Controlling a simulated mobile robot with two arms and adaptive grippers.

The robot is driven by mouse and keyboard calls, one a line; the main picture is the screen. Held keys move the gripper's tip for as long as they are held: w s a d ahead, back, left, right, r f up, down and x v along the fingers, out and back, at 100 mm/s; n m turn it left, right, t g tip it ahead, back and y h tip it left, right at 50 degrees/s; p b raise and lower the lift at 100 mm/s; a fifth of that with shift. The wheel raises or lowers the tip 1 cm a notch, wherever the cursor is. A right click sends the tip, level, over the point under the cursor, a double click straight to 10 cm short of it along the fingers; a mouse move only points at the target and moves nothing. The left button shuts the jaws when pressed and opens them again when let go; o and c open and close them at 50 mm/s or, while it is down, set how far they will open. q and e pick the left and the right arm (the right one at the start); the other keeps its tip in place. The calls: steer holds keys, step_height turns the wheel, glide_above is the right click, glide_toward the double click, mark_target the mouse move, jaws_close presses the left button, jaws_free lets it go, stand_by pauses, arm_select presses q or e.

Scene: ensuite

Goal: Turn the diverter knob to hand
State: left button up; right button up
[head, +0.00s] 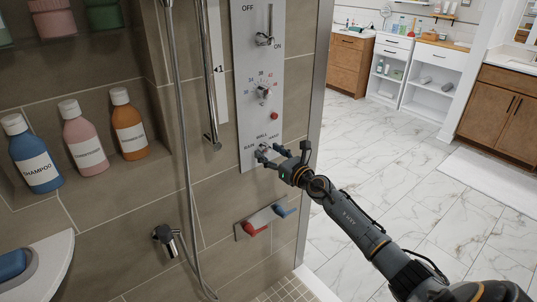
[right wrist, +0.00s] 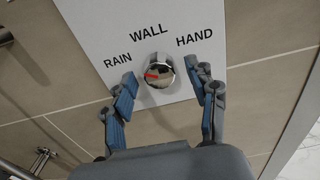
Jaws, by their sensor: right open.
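The diverter knob (right wrist: 159,70) is a small round chrome knob low on the white shower panel (head: 259,85). The labels RAIN, WALL and HAND arc around it. Its red mark lies on the left side of its face, roughly toward RAIN. My right gripper (head: 281,152) is at the bottom of the panel, in front of the knob, which it partly hides in the head view. In the right wrist view its blue-padded fingers (right wrist: 165,95) are open, one on each side below the knob, with gaps to it. My left gripper is not in view.
Above the knob are a temperature dial (head: 263,91) and an on/off lever (head: 264,39). A hose and rail (head: 205,75) run left of the panel. A red and blue lever fitting (head: 265,219) sits below. Bottles (head: 87,141) stand in the niche. Open floor lies right.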

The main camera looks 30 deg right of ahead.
steer(key=shift+w, duration=0.35)
steer(key=shift+c, duration=0.2)
steer(key=c, duration=1.1)
